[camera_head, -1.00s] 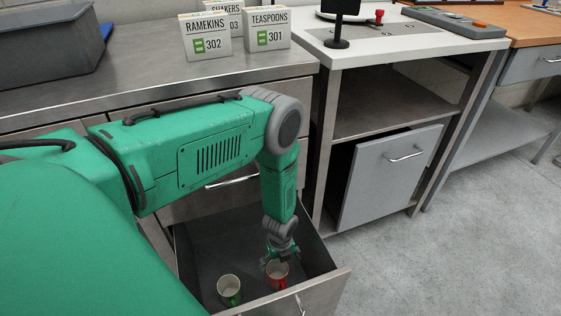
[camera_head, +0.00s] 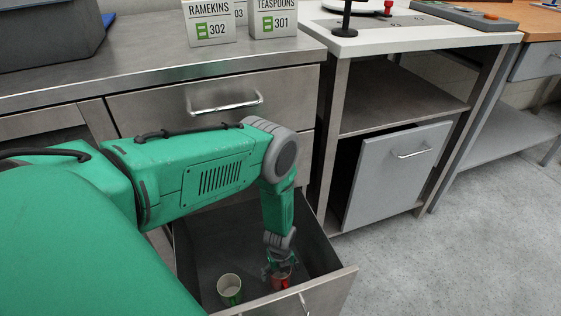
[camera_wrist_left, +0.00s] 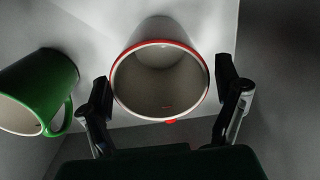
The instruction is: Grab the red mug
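The red mug (camera_head: 281,279) stands in the open drawer (camera_head: 337,281), near its front right. In the left wrist view, the red mug (camera_wrist_left: 160,80) shows its red rim and pale inside. My left gripper (camera_head: 273,271) reaches down into the drawer at the mug. In the left wrist view, the fingers of my left gripper (camera_wrist_left: 165,100) are open, one on each side of the mug, with small gaps visible. My right gripper is not in view.
A green mug (camera_head: 230,289) is in the drawer left of the red mug; it also shows in the left wrist view (camera_wrist_left: 40,88), close to the left finger. The drawer walls enclose both mugs. A steel counter (camera_head: 150,70) is above.

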